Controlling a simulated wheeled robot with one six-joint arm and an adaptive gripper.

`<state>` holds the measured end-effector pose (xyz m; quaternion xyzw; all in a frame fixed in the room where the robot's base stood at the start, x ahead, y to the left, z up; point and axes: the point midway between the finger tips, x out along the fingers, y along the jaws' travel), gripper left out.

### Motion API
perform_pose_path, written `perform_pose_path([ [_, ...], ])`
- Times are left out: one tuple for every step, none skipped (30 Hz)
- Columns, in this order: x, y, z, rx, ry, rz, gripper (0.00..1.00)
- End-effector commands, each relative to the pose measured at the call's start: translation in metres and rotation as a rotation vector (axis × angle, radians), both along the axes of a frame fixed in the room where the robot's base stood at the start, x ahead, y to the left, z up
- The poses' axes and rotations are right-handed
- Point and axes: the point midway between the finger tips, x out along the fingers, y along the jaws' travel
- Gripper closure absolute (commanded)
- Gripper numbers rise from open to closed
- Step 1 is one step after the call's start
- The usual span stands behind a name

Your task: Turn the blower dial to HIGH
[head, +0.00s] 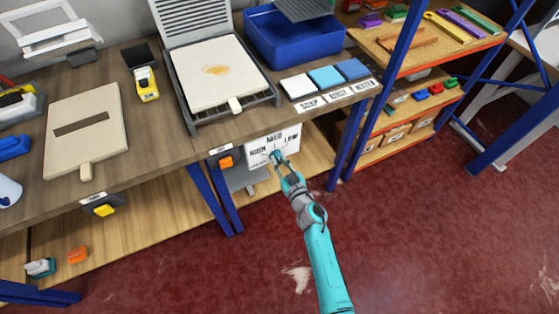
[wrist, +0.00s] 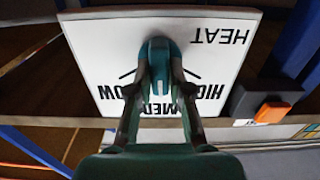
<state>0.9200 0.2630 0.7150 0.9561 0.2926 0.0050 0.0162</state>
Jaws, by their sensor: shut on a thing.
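The white dial panel (head: 291,136) hangs under the front edge of the bench, with HIGH at left, MED in the middle and LOW at right. It shows upside down in the wrist view (wrist: 95,42), where the word HEAT is readable. My gripper (head: 277,157) is at the panel's middle. In the wrist view, its fingers (wrist: 158,75) are closed in on the dial at the panel's centre. The MED label is partly covered in the wrist view.
An orange switch (head: 226,162) sits just left of the panel; it also shows in the wrist view (wrist: 272,112). Blue bench legs (head: 215,195) stand nearby. A screen frame (head: 187,118) and a blue tub (head: 300,50) are on the bench. The red floor in front is clear.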

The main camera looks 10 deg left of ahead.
Motion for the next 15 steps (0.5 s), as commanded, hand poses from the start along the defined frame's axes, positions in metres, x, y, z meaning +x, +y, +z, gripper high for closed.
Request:
perform_pose_path([
  [0.0,0.0001,0.0002,-0.013,-0.009,0.0,1.0],
  [0.0,0.0002,0.0002,-0.024,-0.016,0.0,1.0],
  [-0.0001,0.0003,0.0002,-0.041,-0.027,0.0,1.0],
  [-0.0002,0.0005,0.0001,-0.055,-0.037,0.0,1.0],
  [-0.0003,0.0006,0.0001,-0.07,-0.048,0.0,1.0],
  [-0.0003,0.0006,0.0001,-0.093,-0.063,0.0,1.0],
  [-0.0004,0.0008,0.0001,-0.111,-0.075,0.0,1.0],
  [-0.0005,0.0009,0.0001,-0.132,-0.089,0.0,1.0],
  [-0.0006,0.0011,0.0001,-0.159,-0.107,0.0,1.0],
  [-0.0007,0.0012,0.0,-0.181,-0.123,0.0,1.0],
  [-0.0008,0.0013,-0.0001,-0.204,-0.138,0.0,1.0],
  [-0.0009,0.0015,-0.0002,-0.235,-0.158,0.0,1.0],
  [-0.0009,0.0017,-0.0002,-0.259,-0.175,0.0,1.0],
  [-0.0009,0.0018,-0.0003,-0.282,-0.19,0.0,1.0],
  [-0.0012,0.002,-0.0003,-0.313,-0.212,0.0,1.0],
])
